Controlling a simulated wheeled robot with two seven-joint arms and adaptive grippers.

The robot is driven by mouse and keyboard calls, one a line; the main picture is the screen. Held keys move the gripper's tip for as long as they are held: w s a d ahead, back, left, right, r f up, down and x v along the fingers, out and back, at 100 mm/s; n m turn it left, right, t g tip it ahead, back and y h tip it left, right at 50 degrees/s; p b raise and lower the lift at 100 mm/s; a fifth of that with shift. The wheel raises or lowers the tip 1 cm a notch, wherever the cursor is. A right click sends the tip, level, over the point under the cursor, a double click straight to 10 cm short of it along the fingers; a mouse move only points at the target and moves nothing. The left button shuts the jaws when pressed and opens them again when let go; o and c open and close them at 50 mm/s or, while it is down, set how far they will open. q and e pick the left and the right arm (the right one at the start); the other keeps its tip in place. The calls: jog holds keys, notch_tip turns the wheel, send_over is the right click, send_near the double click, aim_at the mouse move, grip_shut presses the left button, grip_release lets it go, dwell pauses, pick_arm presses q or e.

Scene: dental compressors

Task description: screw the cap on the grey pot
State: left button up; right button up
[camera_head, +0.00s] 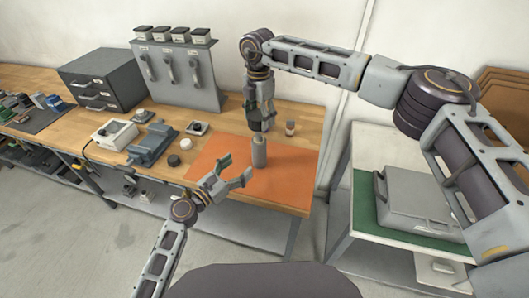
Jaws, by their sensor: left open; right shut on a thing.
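The grey pot (259,154) stands upright on the orange mat (285,172), near the mat's middle. My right gripper (262,127) points straight down just above the pot's top. It is shut on a small dark thing that seems to be the cap, mostly hidden by the fingers. I cannot tell whether it touches the pot's rim. My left gripper (237,170) is open and empty, beside the pot at its lower left, with its fingers spread towards the pot and apart from it.
A small jar (290,128) stands behind the pot to the right. A dark round piece (173,160) and a white one (186,144) lie left of the mat, near a blue-grey vise (152,145). A grey rack (180,75) stands behind. The mat's right part is clear.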

aim_at(254, 152)
pick_arm(q)
jog(key=shift+r, duration=0.1)
pick_arm(e)
jog(key=shift+s+a+r, duration=0.15)
pick_arm(q)
jog(key=shift+w+d, duration=0.1)
jog(key=shift+x, duration=5.85)
jog(key=c, duration=1.5)
jog(key=shift+c, duration=0.2)
pick_arm(e)
jog(key=shift+f, duration=2.55)
